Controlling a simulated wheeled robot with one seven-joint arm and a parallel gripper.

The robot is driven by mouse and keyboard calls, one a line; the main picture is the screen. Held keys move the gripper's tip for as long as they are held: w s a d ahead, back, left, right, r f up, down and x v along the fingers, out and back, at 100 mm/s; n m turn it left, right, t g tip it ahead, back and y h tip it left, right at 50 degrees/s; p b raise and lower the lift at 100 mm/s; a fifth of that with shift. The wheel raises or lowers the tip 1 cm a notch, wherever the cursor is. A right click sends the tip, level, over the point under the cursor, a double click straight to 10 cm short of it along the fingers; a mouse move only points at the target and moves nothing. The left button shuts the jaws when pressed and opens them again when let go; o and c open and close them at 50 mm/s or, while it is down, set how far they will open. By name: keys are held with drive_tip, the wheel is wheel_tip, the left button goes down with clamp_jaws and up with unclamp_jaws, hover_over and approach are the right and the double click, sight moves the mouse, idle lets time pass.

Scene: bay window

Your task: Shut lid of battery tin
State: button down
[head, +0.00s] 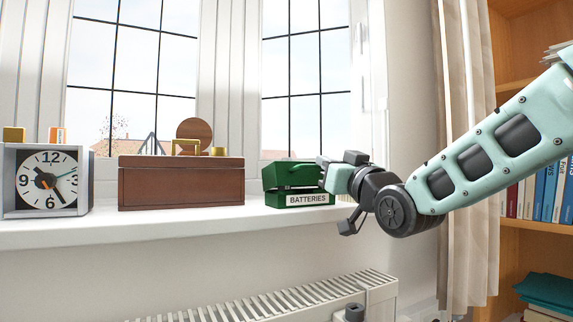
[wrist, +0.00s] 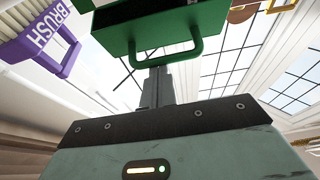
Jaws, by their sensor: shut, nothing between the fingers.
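The green battery tin (head: 290,199) stands on the windowsill with its BATTERIES label facing out. Its green lid (head: 288,174) sits raised over the body, with a dark gap between them, so it is partly open. In the wrist view the tin's green part (wrist: 165,22) fills the top, with a green loop handle (wrist: 198,48) on it. My gripper (wrist: 157,72) is shut and empty, its dark fingertips close to the handle; I cannot tell whether they touch. In the head view my wrist covers the tin's right end.
A brown wooden box (head: 180,184) stands left of the tin, with a clock (head: 48,181) farther left. A purple brush (wrist: 42,42) is at the left of the wrist view. A radiator (head: 290,298) is below the sill. The curtain (head: 470,120) hangs at right.

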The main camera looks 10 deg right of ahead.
drive_tip(key=shift+s+d+f+t+y+b, duration=0.15)
drive_tip(key=shift+f+t+b, duration=0.45)
drive_tip(key=shift+b, duration=1.05)
drive_tip(key=shift+s+f+t+y+b, duration=0.15)
drive_tip(key=shift+s+f+t+b, duration=0.15)
drive_tip(key=shift+f+b, duration=0.95)
drive_tip(key=shift+r+b, duration=0.4)
drive_tip(key=shift+b, duration=0.35)
